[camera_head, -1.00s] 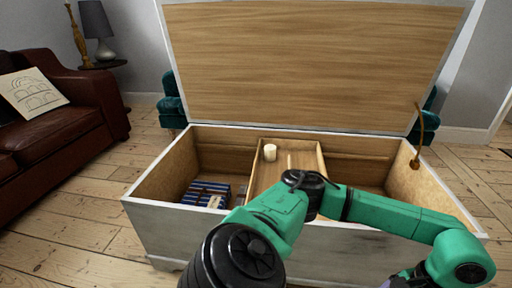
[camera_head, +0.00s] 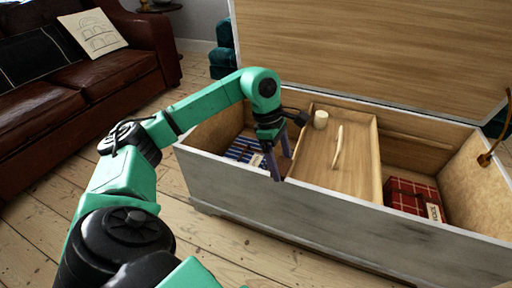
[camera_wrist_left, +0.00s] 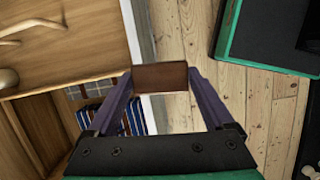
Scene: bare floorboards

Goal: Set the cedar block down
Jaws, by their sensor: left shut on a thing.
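The cedar block (camera_wrist_left: 160,77) is a reddish-brown rectangular piece. My left gripper (camera_wrist_left: 160,80) is shut on it, with a purple finger at each end. In the head view the left gripper (camera_head: 281,160) points down at the front wall of the open chest (camera_head: 300,205), and the block (camera_head: 284,165) shows between its fingers. In the wrist view the block appears over the chest's rim and the floorboards; its exact height cannot be told. My right gripper is not in view.
A wooden tray (camera_head: 352,170) inside the chest holds a cream cylinder (camera_head: 320,119) and a pale wooden stick-like piece (camera_head: 338,147). A blue striped bundle (camera_head: 240,151) lies in the left compartment, a red checked one (camera_head: 412,197) in the right. The lid (camera_head: 360,50) stands open.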

